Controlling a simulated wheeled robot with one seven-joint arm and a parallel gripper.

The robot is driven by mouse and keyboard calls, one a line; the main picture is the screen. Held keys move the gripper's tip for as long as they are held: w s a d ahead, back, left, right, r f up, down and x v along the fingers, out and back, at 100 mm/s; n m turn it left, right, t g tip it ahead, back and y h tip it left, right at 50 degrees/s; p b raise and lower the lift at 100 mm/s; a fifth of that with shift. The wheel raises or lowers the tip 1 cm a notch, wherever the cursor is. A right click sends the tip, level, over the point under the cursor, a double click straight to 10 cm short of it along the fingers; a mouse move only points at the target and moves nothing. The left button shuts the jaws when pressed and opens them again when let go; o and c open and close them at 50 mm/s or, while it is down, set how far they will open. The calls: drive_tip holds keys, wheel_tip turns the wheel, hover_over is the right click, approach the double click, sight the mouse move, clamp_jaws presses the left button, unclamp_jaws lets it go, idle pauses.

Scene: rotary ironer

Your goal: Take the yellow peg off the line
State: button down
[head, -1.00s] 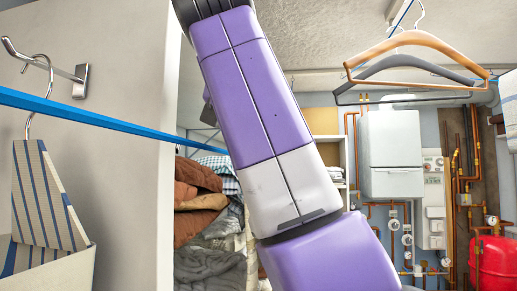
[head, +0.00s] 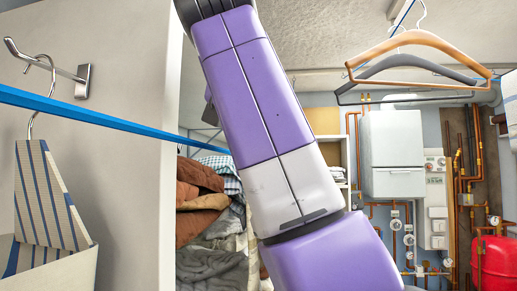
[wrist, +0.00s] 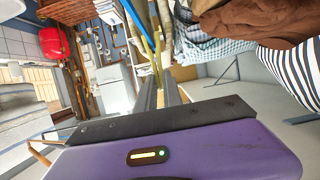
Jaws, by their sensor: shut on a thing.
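My gripper (wrist: 160,82) shows in the wrist view with its two dark fingers close together, pointing away from the camera. A narrow yellow piece, which looks like the yellow peg (wrist: 158,55), stands at the fingertips, and the fingers are shut on it. The blue line (wrist: 136,22) runs close beside the peg in the wrist view; I cannot tell whether the two touch. In the head view the blue line (head: 110,118) crosses from the left edge and passes behind my purple arm. The arm hides the peg and my gripper there.
A wall hook (head: 50,66) holds a striped cloth item (head: 45,195) at left. Hangers (head: 418,45) hang at upper right. Piled laundry (head: 205,215) lies behind the arm. A white boiler (head: 392,150), copper pipes and a red tank (head: 495,262) stand at the back right.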

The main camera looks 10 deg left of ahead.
drive_tip(key=shift+r, duration=0.15)
drive_tip(key=shift+a+r, duration=0.25)
drive_tip(key=shift+r, duration=0.9)
drive_tip(key=shift+a+r, duration=0.2)
drive_tip(key=shift+r, duration=0.95)
